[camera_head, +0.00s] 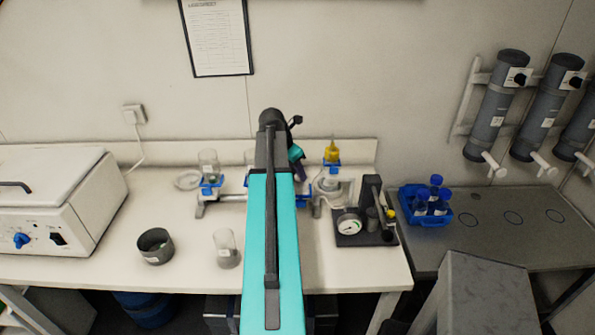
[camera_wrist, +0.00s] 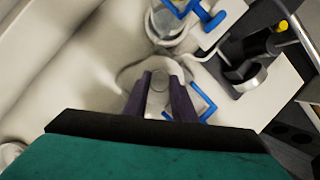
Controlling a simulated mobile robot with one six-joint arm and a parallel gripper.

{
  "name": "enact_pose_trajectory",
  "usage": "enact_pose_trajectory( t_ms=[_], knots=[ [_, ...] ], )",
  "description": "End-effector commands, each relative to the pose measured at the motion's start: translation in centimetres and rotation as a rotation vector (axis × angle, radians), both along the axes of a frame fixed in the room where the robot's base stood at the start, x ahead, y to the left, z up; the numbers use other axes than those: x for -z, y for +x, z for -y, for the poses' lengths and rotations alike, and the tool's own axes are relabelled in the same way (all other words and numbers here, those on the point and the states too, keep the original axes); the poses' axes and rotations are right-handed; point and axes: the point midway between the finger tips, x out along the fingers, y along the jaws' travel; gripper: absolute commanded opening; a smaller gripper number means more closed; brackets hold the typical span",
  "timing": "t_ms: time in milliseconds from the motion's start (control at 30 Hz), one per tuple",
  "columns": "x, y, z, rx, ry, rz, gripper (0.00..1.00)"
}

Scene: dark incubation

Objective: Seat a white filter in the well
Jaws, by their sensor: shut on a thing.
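In the wrist view the dark purple fingers of my gripper (camera_wrist: 160,82) are closed on a small, pale, thin disc (camera_wrist: 158,83), which looks like the white filter. The disc lies between the fingertips, and its edges are partly hidden. Just beyond and around the fingertips is a pale round seat (camera_wrist: 127,74), likely the well. I cannot tell whether the disc touches it. A blue clamp (camera_wrist: 207,101) is open beside the fingers on the right.
A clear funnel (camera_head: 208,160) stands on the stand's left. A yellow-topped piece (camera_head: 332,152) is at its right. A gauge pump (camera_head: 350,226), a clear beaker (camera_head: 227,250) and a dark round dish (camera_head: 155,246) stand on the bench. A blue rack (camera_head: 435,217) is farther right.

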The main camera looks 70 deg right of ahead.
Motion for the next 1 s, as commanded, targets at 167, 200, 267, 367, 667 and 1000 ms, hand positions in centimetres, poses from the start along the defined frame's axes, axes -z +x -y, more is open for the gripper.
enact_pose_trajectory(
  t_ms=[167, 200, 267, 367, 667, 1000],
  knots=[
    [0.32, 0.0, -0.01, 0.0, 0.0, 0.0, 0.03],
    [0.38, -0.01, -0.01, 0.0, 0.0, 0.0, 0.03],
    [0.48, 0.0, -0.01, 0.0, 0.0, 0.0, 0.03],
    [0.63, 0.0, -0.01, 0.0, 0.0, 0.0, 0.03],
    [0.79, 0.09, -0.1, -0.001, 0.0, 0.0, 0.46],
    [0.7, 0.1, -0.14, -0.001, 0.0, 0.0, 0.46]
  ],
)
